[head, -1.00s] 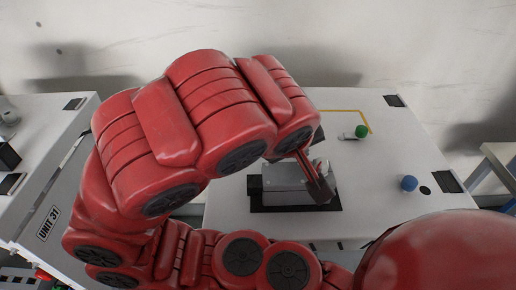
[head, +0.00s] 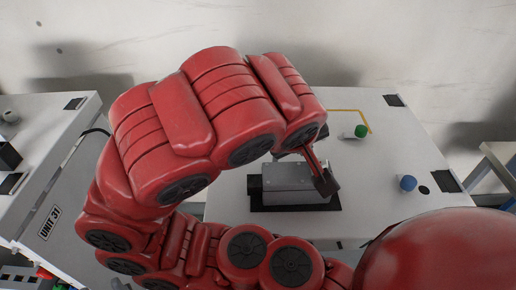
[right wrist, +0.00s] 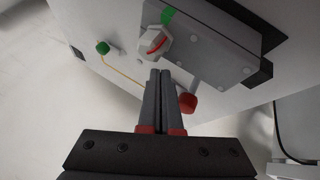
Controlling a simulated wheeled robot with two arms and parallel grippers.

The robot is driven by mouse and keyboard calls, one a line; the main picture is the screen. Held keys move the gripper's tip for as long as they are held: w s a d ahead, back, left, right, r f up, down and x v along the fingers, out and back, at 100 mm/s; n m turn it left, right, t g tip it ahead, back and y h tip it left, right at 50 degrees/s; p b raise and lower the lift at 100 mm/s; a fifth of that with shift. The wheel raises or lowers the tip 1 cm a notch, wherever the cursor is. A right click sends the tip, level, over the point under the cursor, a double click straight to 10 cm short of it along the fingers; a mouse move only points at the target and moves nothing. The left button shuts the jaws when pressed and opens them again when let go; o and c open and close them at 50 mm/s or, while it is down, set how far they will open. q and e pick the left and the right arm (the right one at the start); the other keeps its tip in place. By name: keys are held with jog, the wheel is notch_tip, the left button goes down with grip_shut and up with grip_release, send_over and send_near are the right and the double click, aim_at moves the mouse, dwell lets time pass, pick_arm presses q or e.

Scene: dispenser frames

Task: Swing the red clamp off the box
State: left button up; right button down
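The grey box (head: 285,178) sits on a black base on the white table; it also shows in the right wrist view (right wrist: 205,42). My right gripper (head: 325,180) is beside the right end of the box. In the right wrist view its grey fingers (right wrist: 160,73) are together with nothing seen between them. A red knob (right wrist: 188,102) is close to the right of the fingers, partly behind them; I take it as part of the clamp. A pale faceted piece with a red curved strip (right wrist: 153,42) is just beyond the fingertips. Contact cannot be told. My left gripper is out of view.
A green knob (head: 361,131) stands behind the box and a blue knob (head: 408,183) to its right. A yellow line (head: 350,110) runs on the white table (head: 385,145). A white cabinet marked UNIT 31 (head: 48,222) is at left. My red arm hides much of the middle.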

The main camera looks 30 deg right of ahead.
dwell(0.8)
jog(key=shift+w+a+p, duration=0.25)
jog(key=shift+w+p, duration=0.35)
jog(key=v, duration=0.2)
jog(key=p+v, duration=0.1)
jog(key=v, duration=0.1)
jog(key=p+v, duration=0.1)
jog(key=v, duration=0.1)
jog(key=shift+w+r, duration=0.25)
jog(key=p+v, duration=0.7)
jog(key=v, duration=0.4)
jog(key=shift+s+p, duration=0.3)
jog(key=shift+s, duration=0.1)
